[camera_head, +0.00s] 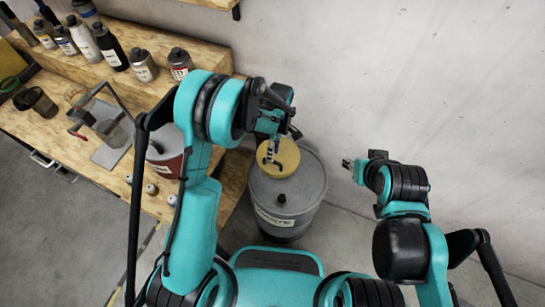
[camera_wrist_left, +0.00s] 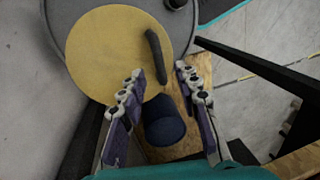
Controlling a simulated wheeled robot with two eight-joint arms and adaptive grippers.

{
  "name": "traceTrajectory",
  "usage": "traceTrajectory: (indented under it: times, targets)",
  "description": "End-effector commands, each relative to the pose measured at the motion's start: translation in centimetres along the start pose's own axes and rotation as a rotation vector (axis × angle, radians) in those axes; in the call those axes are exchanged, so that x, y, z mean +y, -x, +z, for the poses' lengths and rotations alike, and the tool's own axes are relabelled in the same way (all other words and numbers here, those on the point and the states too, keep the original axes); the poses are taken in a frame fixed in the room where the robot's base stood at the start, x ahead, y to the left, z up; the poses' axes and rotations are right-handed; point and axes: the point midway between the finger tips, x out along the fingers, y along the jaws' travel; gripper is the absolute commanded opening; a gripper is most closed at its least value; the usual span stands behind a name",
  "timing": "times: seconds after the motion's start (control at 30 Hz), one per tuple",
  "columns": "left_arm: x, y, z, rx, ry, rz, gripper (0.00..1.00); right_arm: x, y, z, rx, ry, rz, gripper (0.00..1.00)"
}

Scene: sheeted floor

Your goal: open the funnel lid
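A round yellow funnel lid (camera_head: 288,156) lies on top of a grey drum (camera_head: 307,190) beside the workbench. It looks closed. In the left wrist view the lid (camera_wrist_left: 100,48) fills the upper left, with a curved black handle (camera_wrist_left: 157,57) near its right side. My left gripper (camera_head: 269,152) is over the lid.
The wooden workbench (camera_head: 105,165) stands left of the drum, with several bottles (camera_head: 110,46) on its raised back shelf. A metal stand (camera_head: 107,152) and a red container (camera_head: 165,163) are on the bench. A bare wall (camera_head: 420,70) rises behind the drum.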

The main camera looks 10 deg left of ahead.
Motion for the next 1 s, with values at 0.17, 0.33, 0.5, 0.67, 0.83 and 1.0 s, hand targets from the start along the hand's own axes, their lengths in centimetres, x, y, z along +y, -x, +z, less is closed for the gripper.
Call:
traceTrajectory:
  times: [0.17, 0.33, 0.5, 0.67, 0.83, 1.0]
  targets:
    - [0.1, -2.4, 0.0, 0.000, -0.001, 0.001, 0.33, 0.0, -0.7, 0.5, 0.000, 0.000, 0.000, 0.40]
    - [0.0, -3.0, 0.0, 0.000, -0.001, 0.001, 0.33, 0.0, -0.7, 0.5, 0.000, 0.000, 0.000, 0.40]
    - [0.0, -3.0, 0.0, 0.000, -0.001, 0.001, 0.33, 0.0, -0.7, 0.5, 0.000, 0.000, 0.000, 0.40]
    - [0.0, -3.0, 0.0, 0.000, -0.001, 0.001, 0.00, 0.0, -0.7, 0.5, 0.000, 0.000, 0.000, 0.40]
    - [0.0, -3.0, 0.0, 0.000, -0.001, 0.001, 0.00, 0.0, -0.7, 0.5, 0.000, 0.000, 0.000, 0.40]
    - [0.1, -2.7, 0.0, 0.000, -0.001, 0.002, 0.00, 0.0, -0.7, 0.5, 0.000, 0.000, 0.000, 0.40]
